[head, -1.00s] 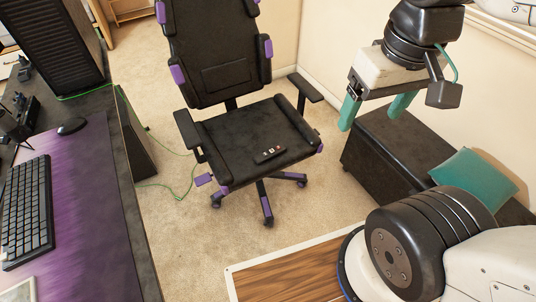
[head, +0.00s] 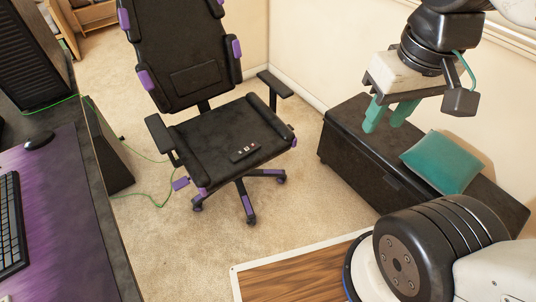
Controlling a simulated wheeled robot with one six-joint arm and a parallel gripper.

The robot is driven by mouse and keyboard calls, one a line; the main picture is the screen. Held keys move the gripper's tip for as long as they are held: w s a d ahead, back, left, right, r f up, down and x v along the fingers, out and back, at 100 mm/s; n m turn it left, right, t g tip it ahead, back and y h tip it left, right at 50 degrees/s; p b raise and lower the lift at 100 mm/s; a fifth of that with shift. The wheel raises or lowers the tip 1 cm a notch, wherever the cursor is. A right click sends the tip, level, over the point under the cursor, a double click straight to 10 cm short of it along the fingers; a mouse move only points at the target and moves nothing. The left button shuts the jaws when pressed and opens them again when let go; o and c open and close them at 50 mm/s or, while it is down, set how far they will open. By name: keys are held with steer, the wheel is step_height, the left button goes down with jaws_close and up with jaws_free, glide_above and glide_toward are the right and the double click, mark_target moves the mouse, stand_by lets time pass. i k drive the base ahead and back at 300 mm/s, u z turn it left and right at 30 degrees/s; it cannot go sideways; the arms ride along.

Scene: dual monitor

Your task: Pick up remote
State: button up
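The remote (head: 245,152) is a small dark bar with a few light and red buttons. It lies on the black seat of the office chair (head: 215,138), near the seat's front right part. My gripper (head: 385,127) is at the upper right, up in the air in front of the dark bench. Its two teal fingers point down with a gap between them, and nothing is held. It is well to the right of the remote and apart from it.
The chair's armrests (head: 275,84) flank the seat. A desk with a purple mat (head: 60,215) stands at the left, with a keyboard (head: 10,225) and mouse (head: 39,140). A dark bench (head: 355,165) with a teal cushion (head: 442,162) is at the right. Carpet (head: 310,195) lies between.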

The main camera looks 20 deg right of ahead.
mark_target(234, 157)
steer(key=z, duration=0.85)
steer(key=k, duration=1.1)
steer(key=z, duration=0.55)
steer(key=i, duration=0.95)
steer(key=u, duration=1.15)
steer(key=i, duration=1.1)
steer(key=u, duration=1.45)
steer(key=i, duration=0.25)
